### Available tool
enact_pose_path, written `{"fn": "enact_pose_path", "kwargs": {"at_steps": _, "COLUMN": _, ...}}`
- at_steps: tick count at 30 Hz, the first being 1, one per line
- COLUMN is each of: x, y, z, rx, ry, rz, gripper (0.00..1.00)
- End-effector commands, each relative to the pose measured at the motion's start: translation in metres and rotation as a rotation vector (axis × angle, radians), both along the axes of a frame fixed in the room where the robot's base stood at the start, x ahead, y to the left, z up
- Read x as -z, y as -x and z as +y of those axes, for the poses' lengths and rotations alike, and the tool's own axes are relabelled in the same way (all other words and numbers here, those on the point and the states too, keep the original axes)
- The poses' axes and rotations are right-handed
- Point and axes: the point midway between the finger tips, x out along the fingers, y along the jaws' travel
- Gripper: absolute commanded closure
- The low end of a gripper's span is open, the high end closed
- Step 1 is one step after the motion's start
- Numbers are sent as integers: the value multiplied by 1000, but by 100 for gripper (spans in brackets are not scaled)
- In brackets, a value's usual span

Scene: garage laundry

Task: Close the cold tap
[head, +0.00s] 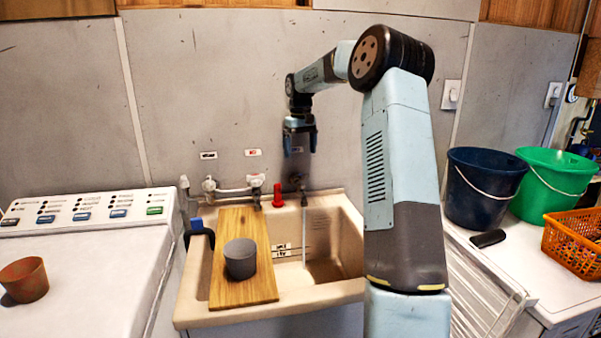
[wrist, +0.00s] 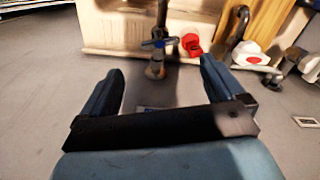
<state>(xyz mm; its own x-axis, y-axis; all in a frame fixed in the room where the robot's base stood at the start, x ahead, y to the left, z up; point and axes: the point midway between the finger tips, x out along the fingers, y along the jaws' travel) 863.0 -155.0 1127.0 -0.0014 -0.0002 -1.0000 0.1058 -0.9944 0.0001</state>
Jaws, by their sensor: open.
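Along the wall behind the sink, a mixer carries a left white knob (head: 209,184) and a right white knob (head: 257,180). The right knob has a red disc in the wrist view (wrist: 247,52). A separate tap (head: 297,182) stands to their right; in the wrist view its blue crossbar handle (wrist: 157,44) shows. The wall labels are too small to read, so I cannot tell which is the cold tap. My gripper (head: 300,146) points down, open and empty, above the separate tap. In the wrist view that tap lies beyond and between my fingertips (wrist: 160,68).
A red object (head: 278,196) stands beside the separate tap. The sink (head: 345,290) carries a wooden board (head: 232,296) with a grey cup (head: 241,258). A washing machine (head: 75,265) is left; dark (head: 482,190) and green (head: 553,185) buckets are right.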

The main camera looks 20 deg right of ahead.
Motion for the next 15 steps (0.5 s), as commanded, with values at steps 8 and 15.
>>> {"fn": "enact_pose_path", "kwargs": {"at_steps": 8, "x": 50, "y": 1, "z": 0, "rx": 0, "ry": -2, "rz": 3, "gripper": 4}}
{"fn": "enact_pose_path", "kwargs": {"at_steps": 15, "x": 79, "y": 0, "z": 0, "rx": 0, "ry": -1, "rz": 0, "gripper": 4}}
